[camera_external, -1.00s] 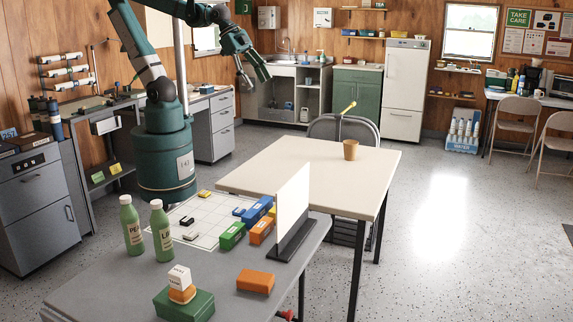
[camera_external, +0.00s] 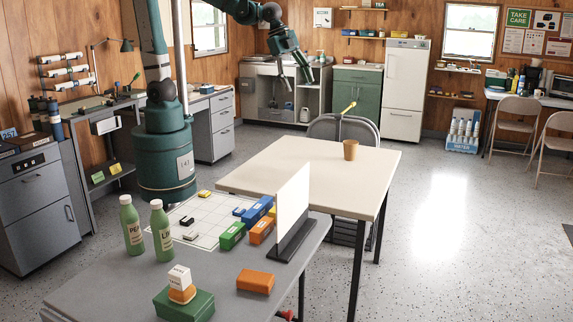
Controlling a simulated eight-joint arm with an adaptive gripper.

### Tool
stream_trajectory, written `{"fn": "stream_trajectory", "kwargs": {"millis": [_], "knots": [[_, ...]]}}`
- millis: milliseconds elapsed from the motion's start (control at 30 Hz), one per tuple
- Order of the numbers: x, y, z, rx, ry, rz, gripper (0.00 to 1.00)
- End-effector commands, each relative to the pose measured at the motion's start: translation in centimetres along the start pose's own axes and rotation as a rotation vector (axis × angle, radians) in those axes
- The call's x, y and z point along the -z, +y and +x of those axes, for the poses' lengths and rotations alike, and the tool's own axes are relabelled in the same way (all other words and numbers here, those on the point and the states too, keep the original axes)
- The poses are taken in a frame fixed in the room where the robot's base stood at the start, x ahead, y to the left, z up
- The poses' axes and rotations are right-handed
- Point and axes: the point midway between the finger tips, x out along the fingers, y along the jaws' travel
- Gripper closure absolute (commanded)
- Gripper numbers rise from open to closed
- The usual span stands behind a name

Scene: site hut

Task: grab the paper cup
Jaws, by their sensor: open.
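The paper cup (camera_external: 351,149) is brown and stands upright on the cream table (camera_external: 270,180), near its back right part. A yellow strip shows just above and behind it, close to the chair back. My gripper (camera_external: 297,80) is raised in the air, up and to the left of the cup, with its fingers pointing down. The fingers are apart with nothing between them. It does not touch the cup.
A white upright panel (camera_external: 293,205) stands on the grey table, beside several coloured boxes. Two green bottles (camera_external: 161,231) stand at the left. A dark chair (camera_external: 342,127) is behind the cream table. The tabletop around the cup is clear.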

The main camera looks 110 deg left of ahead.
Motion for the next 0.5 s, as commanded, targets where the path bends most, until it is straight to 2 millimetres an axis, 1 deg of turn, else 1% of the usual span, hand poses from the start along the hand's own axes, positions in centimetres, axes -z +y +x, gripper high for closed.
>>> {"fn": "stream_trajectory", "kwargs": {"millis": [33, 100, 367, 500], "knots": [[0.1, -0.9, 0.6, -0.004, -0.008, 0.014, 0.41], [0.3, -2.0, 1.4, -0.009, -0.017, 0.042, 0.41], [0.3, -6.0, 4.8, -0.036, -0.053, 0.140, 0.41], [0.2, -8.2, 6.8, -0.052, -0.070, 0.192, 0.41]]}}
